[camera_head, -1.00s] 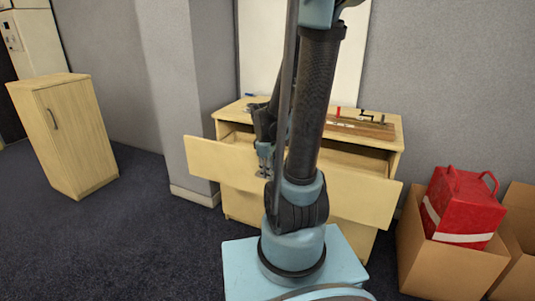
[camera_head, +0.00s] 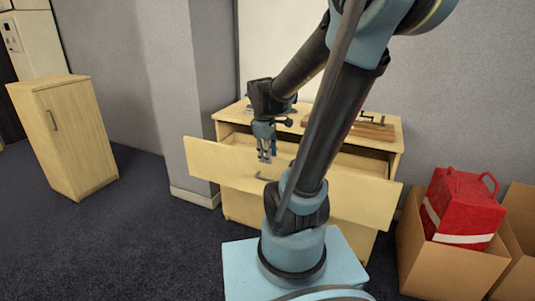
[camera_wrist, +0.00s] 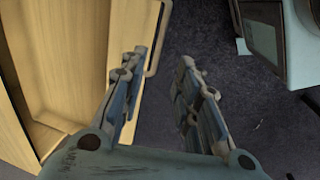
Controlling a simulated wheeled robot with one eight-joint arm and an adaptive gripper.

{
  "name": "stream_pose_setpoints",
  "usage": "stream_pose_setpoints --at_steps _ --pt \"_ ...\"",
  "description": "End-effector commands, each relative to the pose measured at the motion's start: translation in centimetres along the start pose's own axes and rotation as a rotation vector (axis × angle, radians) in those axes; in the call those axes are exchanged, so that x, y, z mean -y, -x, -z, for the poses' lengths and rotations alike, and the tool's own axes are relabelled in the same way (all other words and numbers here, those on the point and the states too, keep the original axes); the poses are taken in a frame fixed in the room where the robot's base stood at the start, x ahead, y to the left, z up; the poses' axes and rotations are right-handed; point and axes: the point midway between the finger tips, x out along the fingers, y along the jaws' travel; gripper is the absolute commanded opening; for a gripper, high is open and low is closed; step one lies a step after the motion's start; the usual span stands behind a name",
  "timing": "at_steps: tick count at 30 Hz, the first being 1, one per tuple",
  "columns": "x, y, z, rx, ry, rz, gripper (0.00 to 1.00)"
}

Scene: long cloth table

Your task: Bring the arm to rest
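My gripper (camera_head: 265,158) points down just above the open drawer's front panel (camera_head: 345,192). In the wrist view my gripper (camera_wrist: 160,62) has its two fingers spread with dark floor between them, so it is open and empty. The left finger overlaps the drawer front (camera_wrist: 117,22) in that view, but I cannot tell whether it touches. My arm rises from my base, leans right and bends back left to the gripper. It hides part of the drawer and cabinet.
The wooden cabinet (camera_head: 245,208) stands against the wall with its top drawer pulled out. Small items and a wooden board (camera_head: 374,131) lie on top. A cardboard box (camera_head: 440,268) with a red bag (camera_head: 462,207) stands right. Another cabinet (camera_head: 75,140) stands left, with clear floor between.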

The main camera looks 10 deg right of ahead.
Motion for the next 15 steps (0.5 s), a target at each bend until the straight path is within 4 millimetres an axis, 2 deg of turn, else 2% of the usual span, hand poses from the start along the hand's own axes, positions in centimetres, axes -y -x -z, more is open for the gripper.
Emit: stream_pose_setpoints --at_steps 15 --pt "0.37 0.31 -0.35 -0.003 -0.024 0.001 0.30"
